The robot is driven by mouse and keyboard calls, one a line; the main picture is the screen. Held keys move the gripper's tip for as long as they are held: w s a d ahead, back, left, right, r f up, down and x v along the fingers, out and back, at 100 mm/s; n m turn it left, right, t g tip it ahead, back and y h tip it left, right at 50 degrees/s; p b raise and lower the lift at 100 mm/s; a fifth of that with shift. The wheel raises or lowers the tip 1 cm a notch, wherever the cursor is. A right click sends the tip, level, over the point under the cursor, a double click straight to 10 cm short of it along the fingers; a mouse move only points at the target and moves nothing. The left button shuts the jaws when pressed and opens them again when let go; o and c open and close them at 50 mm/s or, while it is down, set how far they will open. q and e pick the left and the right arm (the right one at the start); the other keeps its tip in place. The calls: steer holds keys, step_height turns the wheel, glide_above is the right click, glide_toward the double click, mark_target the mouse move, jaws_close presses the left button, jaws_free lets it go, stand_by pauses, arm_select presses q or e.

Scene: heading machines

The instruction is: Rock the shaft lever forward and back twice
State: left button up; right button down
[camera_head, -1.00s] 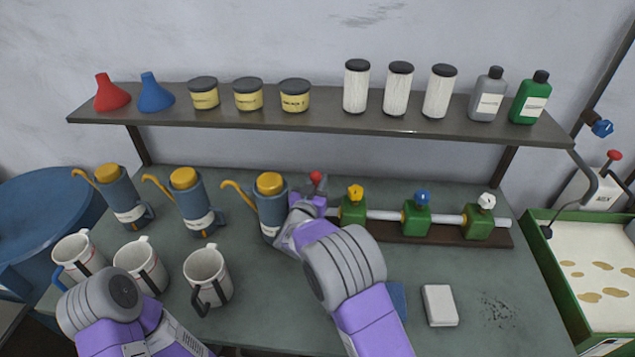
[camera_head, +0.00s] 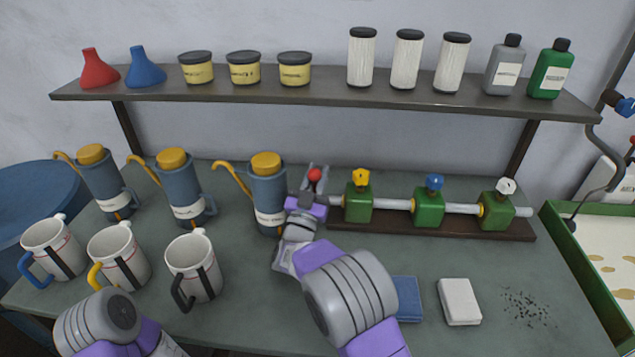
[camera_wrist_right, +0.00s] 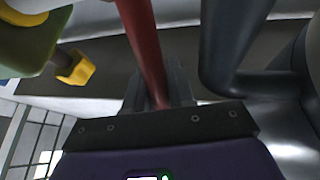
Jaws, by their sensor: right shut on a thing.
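The shaft lever has a round red knob (camera_head: 314,174) and stands at the left end of a row of green valve blocks. In the right wrist view its red rod (camera_wrist_right: 143,42) runs down between my grey fingers. My right gripper (camera_head: 316,184) is shut on the lever, and its fingers also show in the right wrist view (camera_wrist_right: 158,92). The lever's lower end is hidden by my gripper. My left forearm shows at the lower left, but its gripper is out of view.
Green blocks with yellow (camera_head: 361,178), blue (camera_head: 434,182) and white (camera_head: 505,187) knobs stand just right. A blue oil can (camera_head: 268,200) is close on the left. Mugs (camera_head: 194,268) stand nearer. A shelf (camera_head: 300,99) overhangs behind.

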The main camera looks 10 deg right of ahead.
stand_by(0.3)
steer(key=c, duration=1.1)
jaws_free()
steer(key=shift+o, duration=0.2)
steer(key=shift+s, duration=0.1)
steer(key=shift+s+a+f, duration=0.15)
steer(key=shift+s, duration=0.05)
steer(key=s+a+p, duration=0.2)
steer(key=s+a, duration=0.4)
steer(key=s, duration=0.5)
steer(key=shift+f, duration=0.15)
